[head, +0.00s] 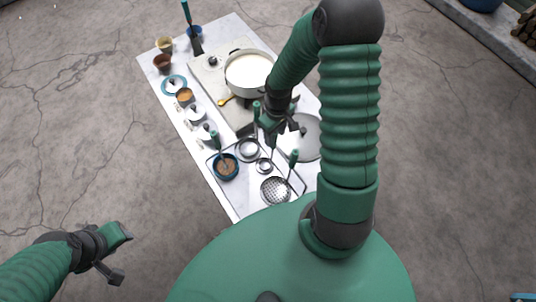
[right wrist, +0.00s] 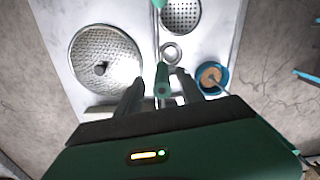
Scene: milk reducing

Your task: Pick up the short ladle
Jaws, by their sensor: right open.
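The short ladle, which I take to be the one with the small round metal bowl (head: 265,165), stands on the tray with its handle up. In the right wrist view its bowl (right wrist: 171,52) lies just beyond a green handle end (right wrist: 162,80). My right gripper (head: 271,127) is above the tray, fingers pointing down. In the right wrist view its open fingers (right wrist: 158,90) are on either side of that green handle, with gaps visible; whether they touch it is unclear. My left gripper (head: 122,255) is open and empty, off to the left, away from the table.
A skimmer (head: 276,190) and a larger ladle bowl (head: 249,149) are close to the short ladle. A blue bowl of brown food (head: 226,167) stands left of them. A lid (head: 306,138) lies to the right. A pot of white liquid (head: 248,72) stands behind, on the stove.

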